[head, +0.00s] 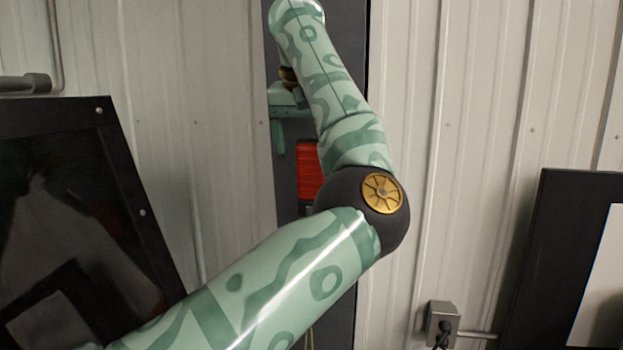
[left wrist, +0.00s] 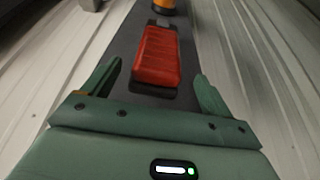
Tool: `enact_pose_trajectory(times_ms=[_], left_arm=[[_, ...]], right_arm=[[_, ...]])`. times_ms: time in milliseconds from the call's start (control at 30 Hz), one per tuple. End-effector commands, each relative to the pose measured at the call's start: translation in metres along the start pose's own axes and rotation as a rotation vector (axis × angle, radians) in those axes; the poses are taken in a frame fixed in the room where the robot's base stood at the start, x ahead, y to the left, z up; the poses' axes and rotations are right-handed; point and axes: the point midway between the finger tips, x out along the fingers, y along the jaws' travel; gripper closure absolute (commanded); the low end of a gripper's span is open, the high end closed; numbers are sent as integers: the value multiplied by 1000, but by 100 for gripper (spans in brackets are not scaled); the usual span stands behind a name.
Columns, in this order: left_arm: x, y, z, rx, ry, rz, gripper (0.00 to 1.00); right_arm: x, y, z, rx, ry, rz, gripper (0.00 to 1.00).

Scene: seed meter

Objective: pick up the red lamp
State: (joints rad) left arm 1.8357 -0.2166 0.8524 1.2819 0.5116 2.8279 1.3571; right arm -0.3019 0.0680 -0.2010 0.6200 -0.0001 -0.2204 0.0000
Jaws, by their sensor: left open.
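The red lamp (head: 308,170) is a ribbed red block on a dark upright panel, partly hidden behind my left arm in the head view. In the left wrist view the red lamp (left wrist: 157,56) shows whole, with a dark base around its ends. My left gripper (left wrist: 157,72) is open, its green fingers apart on either side of the lamp's near end. No contact between fingers and lamp is visible. In the head view the left gripper (head: 279,138) is mostly hidden by my arm; one finger shows just above and left of the lamp. My right gripper is not in view.
The dark panel (head: 283,195) runs up a ribbed pale wall (head: 480,120). An orange thing (left wrist: 163,7) sits on the panel beyond the lamp. A black-framed board (head: 120,165) stands at left, another (head: 540,235) at right. A grey outlet box (head: 440,322) is low on the wall.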

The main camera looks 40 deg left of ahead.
Motion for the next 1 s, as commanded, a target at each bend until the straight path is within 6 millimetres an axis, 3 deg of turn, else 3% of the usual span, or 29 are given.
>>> enact_pose_trajectory(times_ms=[200, 500, 567, 700, 1000], left_arm=[[34, -1, 2, 0, -2, -2, 15], [42, -1, 2, 1, 1, 0, 15], [42, -1, 2, 1, 1, 0, 28], [42, -1, 2, 1, 0, -1, 67], [41, -1, 2, 1, 1, 0, 69]], right_arm=[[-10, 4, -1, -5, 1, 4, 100], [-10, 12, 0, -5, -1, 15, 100], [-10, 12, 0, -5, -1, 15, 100], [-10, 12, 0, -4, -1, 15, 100], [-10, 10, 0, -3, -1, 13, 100]])
